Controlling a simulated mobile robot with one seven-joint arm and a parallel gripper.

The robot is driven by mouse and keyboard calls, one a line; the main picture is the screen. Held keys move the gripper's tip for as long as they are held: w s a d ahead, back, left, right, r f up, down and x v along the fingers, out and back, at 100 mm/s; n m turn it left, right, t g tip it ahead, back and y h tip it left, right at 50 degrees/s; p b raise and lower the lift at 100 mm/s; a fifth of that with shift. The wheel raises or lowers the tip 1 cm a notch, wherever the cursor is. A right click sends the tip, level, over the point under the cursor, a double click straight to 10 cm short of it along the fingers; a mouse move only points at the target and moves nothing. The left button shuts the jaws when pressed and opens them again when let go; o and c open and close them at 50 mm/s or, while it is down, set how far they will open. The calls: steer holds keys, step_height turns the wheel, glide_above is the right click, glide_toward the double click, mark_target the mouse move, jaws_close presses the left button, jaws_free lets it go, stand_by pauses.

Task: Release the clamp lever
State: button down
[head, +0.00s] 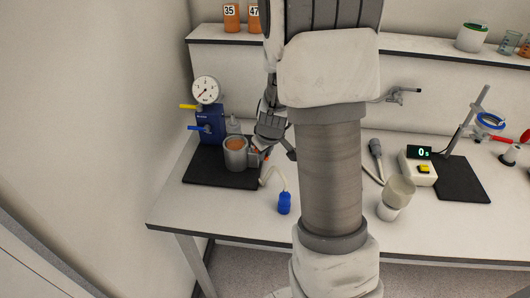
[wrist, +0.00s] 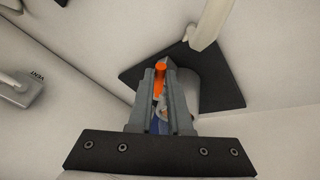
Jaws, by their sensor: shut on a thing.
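The clamp lever (wrist: 160,67) shows as an orange-red piece between my gripper's fingertips in the wrist view. My gripper (wrist: 162,75) is shut on it. In the head view my gripper (head: 263,147) reaches down at the right side of a grey cup (head: 235,158) with orange contents. A small red part shows there beside the cup, mostly hidden by the fingers. The cup stands on a black mat (head: 205,173) in front of a blue unit (head: 210,122) with a round gauge (head: 205,90), a yellow lever (head: 188,107) and a blue lever (head: 199,128). How far the clamp lever is turned is hidden.
A pale hose with a blue connector (head: 284,203) lies right of the mat. Farther right stand a pale-lidded jar (head: 397,197), a timer box (head: 418,167) and a stand (head: 466,125). Numbered orange bottles (head: 231,18) stand on the shelf. The table's front left is clear.

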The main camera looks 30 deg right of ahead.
steer(key=shift+d+f+b, duration=0.1)
steer(key=shift+f+b, duration=0.05)
steer(key=shift+b, duration=0.5)
steer(key=shift+w+d+f+n+b, duration=0.2)
steer(key=shift+n+b, duration=0.3)
steer(key=shift+b, duration=0.6)
steer(key=w+d+n+g+y+b, duration=0.3)
steer(key=w+d+n+y+b, duration=0.2)
steer(key=n, duration=1.2)
steer(key=shift+w+r+g+y+b, duration=0.3)
steer(key=shift+w+r+y+b, duration=0.15)
steer(key=shift+w+b, duration=0.35)
steer(key=shift+s+a, duration=0.1)
